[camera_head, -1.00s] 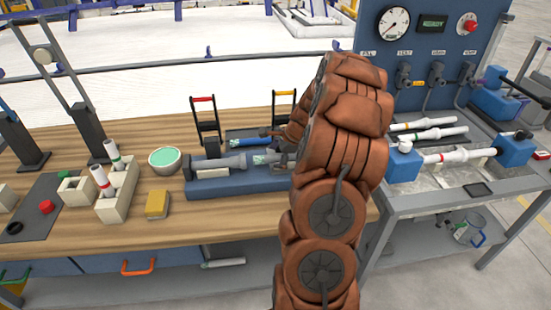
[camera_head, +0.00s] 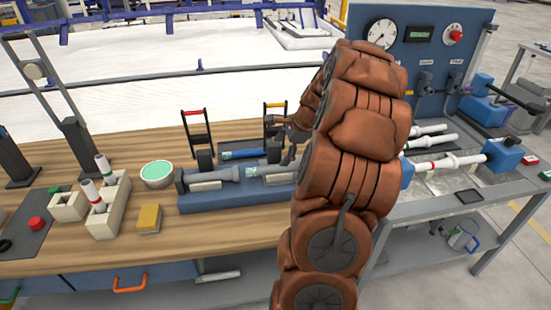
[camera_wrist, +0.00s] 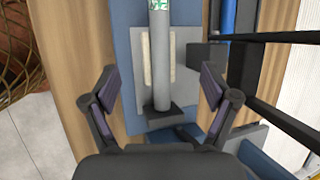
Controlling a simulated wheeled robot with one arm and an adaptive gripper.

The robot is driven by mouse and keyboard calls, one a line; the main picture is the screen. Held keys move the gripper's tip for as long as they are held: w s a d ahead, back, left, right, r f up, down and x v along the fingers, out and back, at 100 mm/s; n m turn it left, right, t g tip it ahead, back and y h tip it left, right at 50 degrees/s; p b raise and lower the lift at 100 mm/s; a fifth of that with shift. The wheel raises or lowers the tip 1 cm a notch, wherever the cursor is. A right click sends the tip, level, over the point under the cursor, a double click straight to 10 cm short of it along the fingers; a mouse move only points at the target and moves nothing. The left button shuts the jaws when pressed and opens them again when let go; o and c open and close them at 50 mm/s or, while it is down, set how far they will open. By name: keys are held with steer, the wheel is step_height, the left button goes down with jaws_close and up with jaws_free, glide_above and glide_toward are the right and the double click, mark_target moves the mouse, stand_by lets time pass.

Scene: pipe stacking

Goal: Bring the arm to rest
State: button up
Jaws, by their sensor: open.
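My brown padded arm (camera_head: 345,160) stands bent in the middle of the head view and hides part of the bench. My gripper (camera_head: 284,140) shows just left of it, above the right end of a blue fixture (camera_head: 225,200). In the wrist view my gripper (camera_wrist: 162,88) is open, with its two dark fingers spread either side of a grey pipe (camera_wrist: 160,60). Nothing is held between them. The grey pipe (camera_head: 222,174) lies in the fixture, with a pale label on it. The fixture's right end is hidden behind my arm.
A red-handled stand (camera_head: 197,128) and a yellow-handled one (camera_head: 275,112) rise behind the fixture. A yellow sponge (camera_head: 149,218), a bowl (camera_head: 157,174) and a holder with white tubes (camera_head: 107,205) stand left. A gauge panel (camera_head: 420,60) and side table (camera_head: 455,190) with white pipes are right.

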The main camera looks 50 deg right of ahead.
steer(key=shift+s+d+r, duration=0.1)
steer(key=shift+s+r, duration=0.2)
steer(key=shift+r, duration=0.3)
steer(key=s+a+r+n+g+y, duration=0.15)
steer(key=a+n, duration=0.45)
steer(key=a, duration=0.7)
steer(key=s+a+r+n+g, duration=0.15)
steer(key=a+n, duration=0.35)
steer(key=a, duration=0.8)
steer(key=s+a+n+g+h, duration=0.1)
steer(key=s+a+n, duration=0.3)
steer(key=s, duration=0.3)
steer(key=s+a+n+g+h, duration=0.1)
steer(key=s+a+n, duration=0.3)
steer(key=s, duration=0.3)
steer(key=s+a+f+n+g+h, duration=0.1)
steer(key=s+a+n+g, duration=0.1)
steer(key=s+a+n, duration=0.3)
steer(key=s, duration=0.2)
steer(key=shift+s+n, duration=0.3)
steer(key=shift+n, duration=0.1)
